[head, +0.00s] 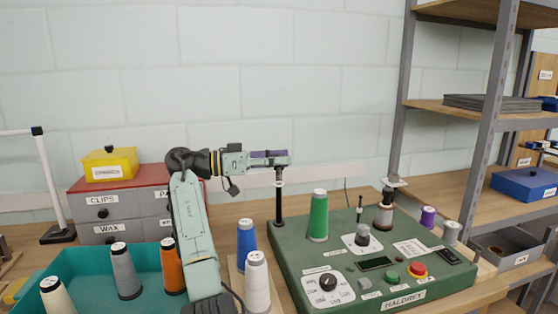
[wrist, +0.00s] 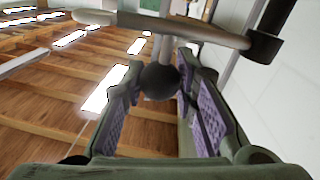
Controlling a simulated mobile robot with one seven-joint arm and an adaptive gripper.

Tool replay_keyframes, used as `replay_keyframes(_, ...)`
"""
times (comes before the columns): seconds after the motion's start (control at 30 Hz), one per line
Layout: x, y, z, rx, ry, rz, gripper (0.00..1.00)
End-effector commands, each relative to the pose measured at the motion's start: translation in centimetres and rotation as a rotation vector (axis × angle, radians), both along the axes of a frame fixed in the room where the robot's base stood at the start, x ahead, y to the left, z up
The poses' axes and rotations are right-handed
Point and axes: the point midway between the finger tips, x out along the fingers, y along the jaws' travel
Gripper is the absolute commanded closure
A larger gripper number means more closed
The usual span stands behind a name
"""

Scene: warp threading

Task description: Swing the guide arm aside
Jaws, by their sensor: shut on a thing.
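The guide arm (wrist: 205,34) is a grey bar crossing the top of the wrist view. It joins a dark post at its right end, and a short stem carries a black ball knob (wrist: 160,82). My gripper (wrist: 160,92) is shut on the knob, with its purple-padded fingers on either side of it. In the head view my gripper (head: 270,157) is level at the top of the dark upright post (head: 279,204). The post stands at the back left of the green machine (head: 335,265). The bar and knob are mostly hidden there by the fingers.
A green thread cone (head: 318,216) stands on the machine right of the post. Blue (head: 247,236) and white (head: 257,280) cones stand to its left. A teal tray (head: 90,272) with cones and a drawer box (head: 128,221) are further left. The wall is behind.

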Motion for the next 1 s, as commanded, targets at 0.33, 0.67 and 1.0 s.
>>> replay_keyframes(0.33,0.0,0.1,-0.1,0.002,0.000,0.000,0.66)
replay_keyframes(0.67,0.0,0.0,0.0,0.001,0.000,0.001,0.53)
replay_keyframes(1.0,-0.2,1.7,0.1,0.000,-0.001,0.004,0.53)
